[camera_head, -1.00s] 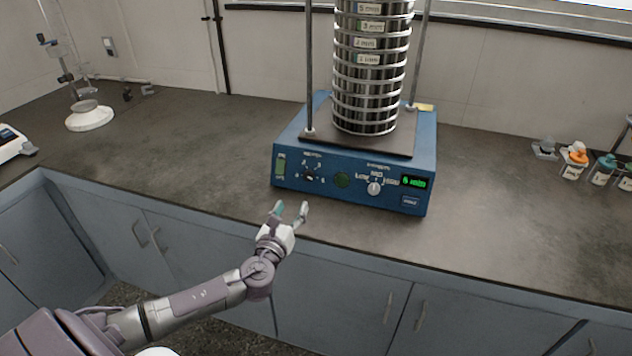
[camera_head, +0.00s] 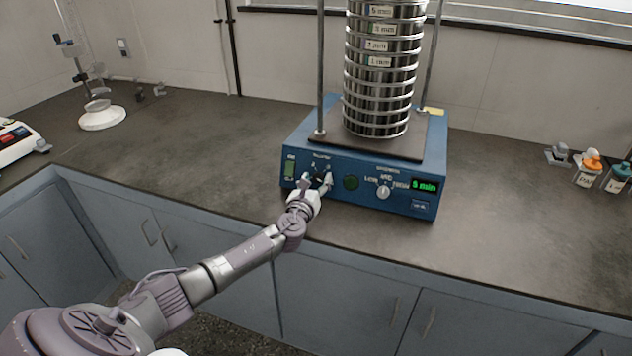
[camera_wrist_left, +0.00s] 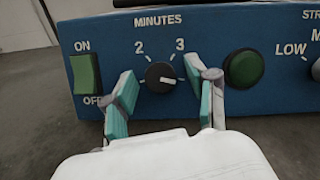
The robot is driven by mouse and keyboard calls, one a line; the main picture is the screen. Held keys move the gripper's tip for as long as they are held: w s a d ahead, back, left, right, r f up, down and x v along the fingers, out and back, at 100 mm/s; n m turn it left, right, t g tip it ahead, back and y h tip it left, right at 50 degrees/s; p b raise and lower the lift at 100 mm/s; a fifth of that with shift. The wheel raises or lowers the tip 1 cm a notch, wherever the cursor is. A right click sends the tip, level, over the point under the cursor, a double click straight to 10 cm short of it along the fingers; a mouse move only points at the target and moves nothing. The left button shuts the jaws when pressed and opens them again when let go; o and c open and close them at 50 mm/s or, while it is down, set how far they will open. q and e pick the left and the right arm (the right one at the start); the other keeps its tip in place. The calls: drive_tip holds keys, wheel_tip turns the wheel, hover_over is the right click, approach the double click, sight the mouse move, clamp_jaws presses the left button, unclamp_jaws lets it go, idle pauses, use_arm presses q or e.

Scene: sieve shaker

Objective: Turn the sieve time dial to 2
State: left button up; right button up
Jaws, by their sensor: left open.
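The blue sieve shaker (camera_head: 340,165) stands on the counter. Its black minutes dial (camera_wrist_left: 160,77) shows in the left wrist view, between the numbers 2 and 3 of the scale; the other numbers are hidden. A white mark on the dial's lower face points to the right. My left gripper (camera_head: 317,181) is at the front panel, and its open fingers (camera_wrist_left: 162,99) stand on either side of the dial, apart from it in the wrist view. The green display (camera_head: 424,187) reads 5 min. My right gripper is not in view.
The panel also has a green on/off switch (camera_wrist_left: 86,74), a round green button (camera_wrist_left: 244,68) and a white strength knob (camera_head: 383,192). A stack of sieves (camera_head: 380,85) rises above. Bottles (camera_head: 588,170) stand at the right, and counter room is free on both sides.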

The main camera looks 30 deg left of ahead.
use_arm(q)
clamp_jaws()
